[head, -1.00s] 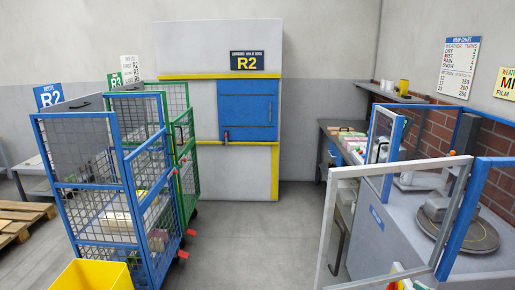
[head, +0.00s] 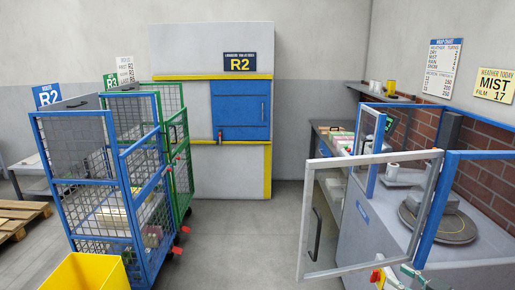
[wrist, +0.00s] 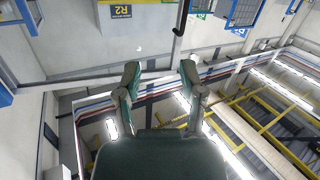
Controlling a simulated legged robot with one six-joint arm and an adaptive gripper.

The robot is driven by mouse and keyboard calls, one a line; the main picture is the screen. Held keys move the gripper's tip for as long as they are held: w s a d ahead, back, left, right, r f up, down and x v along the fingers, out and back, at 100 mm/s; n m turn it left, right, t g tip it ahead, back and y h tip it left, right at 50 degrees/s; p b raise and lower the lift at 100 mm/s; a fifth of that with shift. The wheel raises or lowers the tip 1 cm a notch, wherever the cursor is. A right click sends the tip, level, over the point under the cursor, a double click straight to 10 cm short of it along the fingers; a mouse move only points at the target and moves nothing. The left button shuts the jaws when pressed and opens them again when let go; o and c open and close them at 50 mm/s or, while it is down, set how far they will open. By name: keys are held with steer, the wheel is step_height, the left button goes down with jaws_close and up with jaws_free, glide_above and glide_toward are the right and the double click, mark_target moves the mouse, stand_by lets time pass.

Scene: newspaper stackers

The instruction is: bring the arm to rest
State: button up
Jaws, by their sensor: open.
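My gripper (wrist: 161,78) shows in the wrist view with its two fingers spread apart and nothing between them. The wrist view looks up past the fingers at the walls and the ceiling beams (wrist: 262,120). No thing touches the fingers there.
A blue mesh cart (head: 134,197) and a green mesh cart (head: 183,162) stand at left, with a yellow bin (head: 88,275) in front. A framed gate (head: 307,225) and a grey counter (head: 385,228) stand at right. The floor (head: 238,245) between is clear.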

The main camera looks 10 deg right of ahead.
steer(key=w+a+r+m+g+h, duration=0.3)
steer(key=a+r+m+h, duration=0.3)
steer(key=h, duration=0.4)
steer(key=s+a+f+g+y, duration=0.2)
steer(key=s+a+g+y, duration=0.2)
steer(key=s+a, duration=1.1)
steer(key=a+g, duration=0.2)
steer(key=g, duration=0.1)
steer(key=shift+s+f+n+y, duration=0.3)
steer(key=shift+d, duration=0.2)
